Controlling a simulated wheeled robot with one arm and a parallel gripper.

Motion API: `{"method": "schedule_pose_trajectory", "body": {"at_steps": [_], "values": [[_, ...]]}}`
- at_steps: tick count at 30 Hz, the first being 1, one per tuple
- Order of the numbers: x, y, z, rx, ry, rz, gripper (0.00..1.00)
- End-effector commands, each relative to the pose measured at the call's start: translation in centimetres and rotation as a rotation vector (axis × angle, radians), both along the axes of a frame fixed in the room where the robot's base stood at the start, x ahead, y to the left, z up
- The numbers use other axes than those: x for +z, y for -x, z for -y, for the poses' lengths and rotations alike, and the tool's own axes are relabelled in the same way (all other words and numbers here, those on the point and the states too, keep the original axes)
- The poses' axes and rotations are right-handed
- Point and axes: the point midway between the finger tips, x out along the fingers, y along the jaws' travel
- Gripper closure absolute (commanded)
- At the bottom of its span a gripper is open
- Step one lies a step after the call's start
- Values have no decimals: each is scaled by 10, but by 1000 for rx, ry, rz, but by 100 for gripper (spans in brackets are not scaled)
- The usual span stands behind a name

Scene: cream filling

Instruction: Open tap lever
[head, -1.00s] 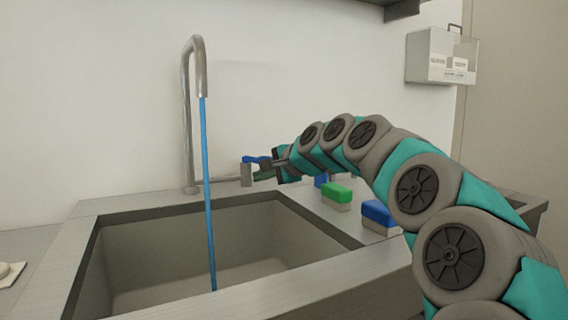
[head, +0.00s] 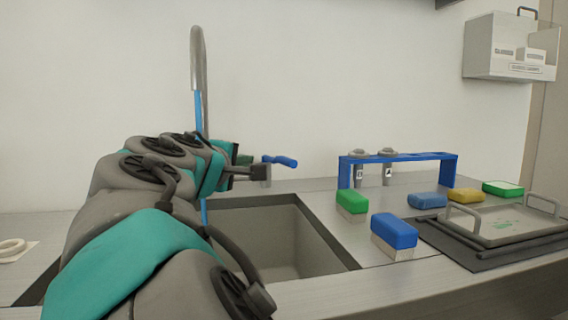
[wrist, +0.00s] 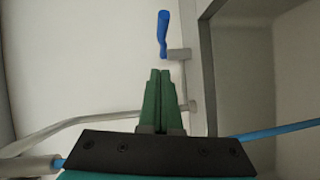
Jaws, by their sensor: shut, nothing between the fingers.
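The tap lever (head: 281,161) is a blue handle on a short grey post beside the sink's back edge. In the head view it points to the right. It also shows in the wrist view (wrist: 163,34), just beyond my fingertips. My gripper (wrist: 160,72) has green fingers pressed together, with nothing between them. Its tips appear apart from the lever and its grey post. In the head view my arm hides most of the gripper. The tall grey tap (head: 199,60) stands behind my arm, with a blue stream (head: 198,108) running from its spout.
The sink (head: 275,240) lies below my arm, partly hidden. To its right are a green-topped sponge (head: 351,202), a blue-topped sponge (head: 393,231), a blue rack (head: 400,158) and a tray with handles (head: 502,222). A wall box (head: 510,48) hangs at upper right.

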Motion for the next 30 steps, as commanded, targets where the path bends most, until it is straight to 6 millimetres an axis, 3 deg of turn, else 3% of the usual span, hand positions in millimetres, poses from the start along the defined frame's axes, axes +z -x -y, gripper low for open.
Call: {"method": "schedule_pose_trajectory", "body": {"at_steps": [16,24,30], "values": [[-14,-94,24,-3,-9,-3,100],[-20,-109,52,-3,-9,-2,100],[-22,-112,57,-3,-8,-2,100]]}}
